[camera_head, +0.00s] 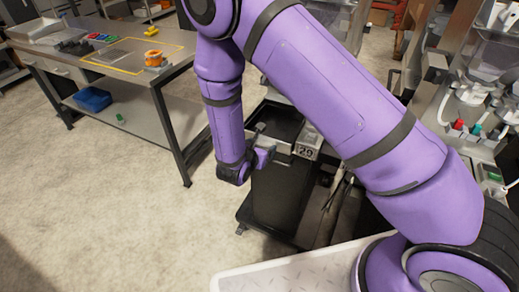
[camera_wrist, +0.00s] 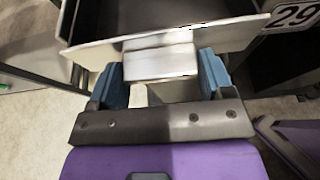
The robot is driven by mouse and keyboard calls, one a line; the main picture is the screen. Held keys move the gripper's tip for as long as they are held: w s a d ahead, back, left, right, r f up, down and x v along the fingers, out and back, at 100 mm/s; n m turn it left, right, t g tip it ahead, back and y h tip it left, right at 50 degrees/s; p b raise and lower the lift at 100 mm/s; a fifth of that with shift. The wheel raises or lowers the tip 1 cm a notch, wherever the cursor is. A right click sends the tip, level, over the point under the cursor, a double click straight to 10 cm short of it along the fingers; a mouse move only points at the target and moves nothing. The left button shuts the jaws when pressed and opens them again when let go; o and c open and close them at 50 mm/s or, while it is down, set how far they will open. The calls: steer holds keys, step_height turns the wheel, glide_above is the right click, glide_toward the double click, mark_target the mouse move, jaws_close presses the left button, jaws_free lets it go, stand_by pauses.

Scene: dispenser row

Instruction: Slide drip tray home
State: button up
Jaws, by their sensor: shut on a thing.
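The drip tray, a dark open tray with a pale metal front panel, shows in the wrist view (camera_wrist: 95,52) and in the head view (camera_head: 283,125). A pale block-shaped handle (camera_wrist: 160,63) stands out from its front. My gripper (camera_wrist: 162,76) has its two blue fingers on either side of this handle, shut on it. In the head view my gripper (camera_head: 264,157) is at the tray's front edge. The tray sticks out beside a plate marked 29 (camera_head: 305,153). My arm hides much of the dispenser and the tray's far end.
A dark cabinet (camera_head: 280,195) stands below the tray. A metal workbench (camera_head: 125,65) with an orange item (camera_head: 154,58) and a blue bin (camera_head: 92,99) is at left. Bottles with red and green caps (camera_head: 458,125) are at right. The floor at left is clear.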

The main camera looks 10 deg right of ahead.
steer(key=shift+w+d, duration=0.4)
steer(key=shift+w, duration=0.1)
steer(key=o, duration=1.6)
steer(key=shift+c, duration=0.2)
steer(key=v, duration=1.1)
steer(key=s+d+r+m+g, duration=0.2)
steer(key=d+r+m+g, duration=0.2)
steer(key=d+r+m, duration=0.6)
steer(key=s+d+r+m+g, duration=0.2)
steer(key=d+r+m+g, duration=0.4)
steer(key=r, duration=0.6)
steer(key=s+d+r+m+t+y, duration=0.2)
steer(key=s+d+r+m+y, duration=0.1)
steer(key=s+r+m, duration=0.3)
steer(key=s+d+r+m+t+y, duration=0.2)
steer(key=s+r+m+y, duration=0.3)
steer(key=s+r, duration=0.4)
steer(key=shift+s+d+m+t, duration=0.4)
steer(key=shift+s+d+m, duration=0.3)
steer(key=shift+s, duration=0.4)
